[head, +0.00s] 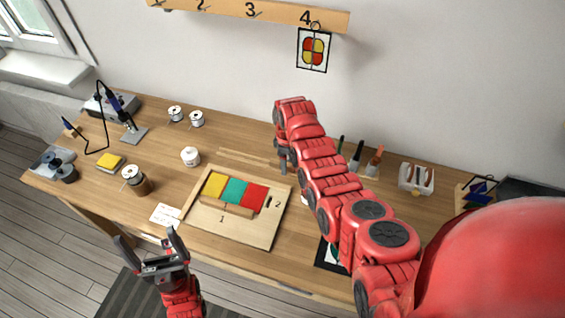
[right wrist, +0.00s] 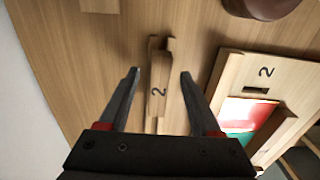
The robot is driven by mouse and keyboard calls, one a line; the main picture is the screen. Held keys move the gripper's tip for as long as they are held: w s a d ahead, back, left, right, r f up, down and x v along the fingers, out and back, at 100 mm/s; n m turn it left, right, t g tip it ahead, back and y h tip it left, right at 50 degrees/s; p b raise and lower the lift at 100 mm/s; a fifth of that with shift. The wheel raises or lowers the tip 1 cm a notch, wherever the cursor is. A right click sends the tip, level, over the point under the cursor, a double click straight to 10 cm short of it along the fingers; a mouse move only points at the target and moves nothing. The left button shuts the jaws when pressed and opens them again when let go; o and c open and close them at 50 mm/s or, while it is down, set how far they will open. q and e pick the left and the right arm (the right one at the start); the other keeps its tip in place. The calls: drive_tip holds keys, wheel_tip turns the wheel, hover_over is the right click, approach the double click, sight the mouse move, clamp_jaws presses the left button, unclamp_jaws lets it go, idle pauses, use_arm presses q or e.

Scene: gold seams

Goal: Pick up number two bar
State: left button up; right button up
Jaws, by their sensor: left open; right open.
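The number two bar (right wrist: 158,88) is a light wooden strip marked 2, lying on the bench in the right wrist view. A raised wooden edge runs along one side of it. My right gripper (right wrist: 160,74) is open, with one finger on each side of the bar and gaps on both sides. In the head view my right gripper (head: 283,163) is partly hidden by its own arm, behind the board; I cannot make out the bar there. My left gripper (head: 148,238) is open and empty at the bench's front edge.
A wooden board (head: 262,232) holds yellow, green and red glass (head: 254,197) and printed numbers 1 and 2. Wooden strips (head: 245,157) lie behind it. Spools, a soldering stand (head: 134,133) and a flux jar stand left; tools stand right.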

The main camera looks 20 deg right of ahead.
drive_tip(key=shift+f, duration=0.25)
clamp_jaws()
drive_tip(key=shift+r, duration=0.2)
idle(0.4)
